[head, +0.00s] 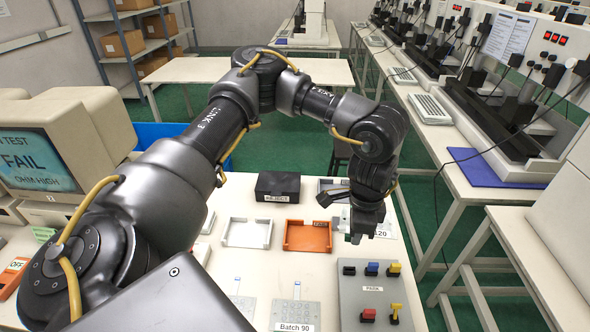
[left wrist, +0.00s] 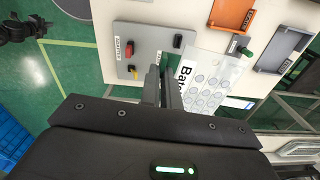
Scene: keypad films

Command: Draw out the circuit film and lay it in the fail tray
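My left gripper (head: 357,236) hangs over the table to the right of the orange tray. Its fingers (left wrist: 164,88) look closed, with a very narrow gap. A clear film with rows of circles (left wrist: 212,80) and a printed label meets the fingers and appears pinched by its label edge. In the head view only part of this film (head: 384,229) shows, marked "20", behind the gripper. An orange tray (head: 307,235) looks empty, as does a white tray (head: 247,233) left of it. I cannot read which tray is for fails. My right gripper is not clearly seen.
A film labelled Batch 90 (head: 296,314) lies at the front. A black reject box (head: 277,186) stands behind the trays. A switch panel (head: 372,308) is at front right. A monitor (head: 40,160) reads FAIL, OHM HIGH. Another tray (head: 326,184) is partly hidden by my arm.

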